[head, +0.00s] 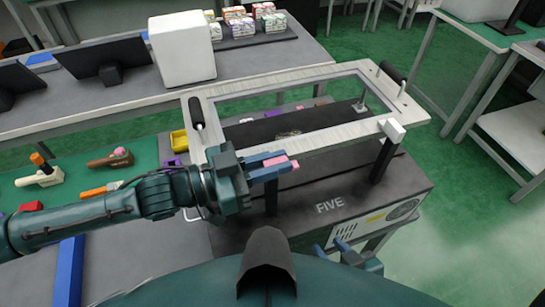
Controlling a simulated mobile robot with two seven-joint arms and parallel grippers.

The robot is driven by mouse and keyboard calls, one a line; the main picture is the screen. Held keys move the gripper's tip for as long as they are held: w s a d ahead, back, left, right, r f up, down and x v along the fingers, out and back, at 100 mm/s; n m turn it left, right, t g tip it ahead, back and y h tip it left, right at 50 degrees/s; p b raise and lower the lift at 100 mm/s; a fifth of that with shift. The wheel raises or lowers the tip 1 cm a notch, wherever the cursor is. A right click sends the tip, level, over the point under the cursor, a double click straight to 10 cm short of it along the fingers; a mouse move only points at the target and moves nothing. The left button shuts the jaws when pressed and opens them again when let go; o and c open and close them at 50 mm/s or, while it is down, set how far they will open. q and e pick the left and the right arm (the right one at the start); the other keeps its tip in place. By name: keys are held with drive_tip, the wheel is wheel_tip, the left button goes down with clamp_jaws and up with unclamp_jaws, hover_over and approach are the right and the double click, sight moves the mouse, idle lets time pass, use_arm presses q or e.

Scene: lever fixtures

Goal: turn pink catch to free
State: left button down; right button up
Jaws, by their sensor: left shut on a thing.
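A small pink piece (275,161), which looks like the pink catch, shows between the blue fingers of my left gripper (283,165), at the near-left part of the pale frame. My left gripper is shut on it. Its base and most of its body are hidden by the fingers, so its angle cannot be told. My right gripper (332,248) is low in the view, in front of the dark box, with its two blue fingertips apart and nothing seen between them. It is partly hidden by my own body.
The pale rectangular frame (300,78) stands over a dark box marked FIVE (345,215). On the left, a brown fixture with a pink knob (112,158), a cream fixture (42,178) and a red block (31,206) sit on green. A white block (182,50) stands behind.

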use_arm(q)
drive_tip(key=shift+g, duration=0.3)
drive_tip(key=c, duration=1.4)
unclamp_jaws()
drive_tip(key=b+v, duration=0.1)
drive_tip(key=v, duration=1.2)
drive_tip(key=shift+f, duration=0.2)
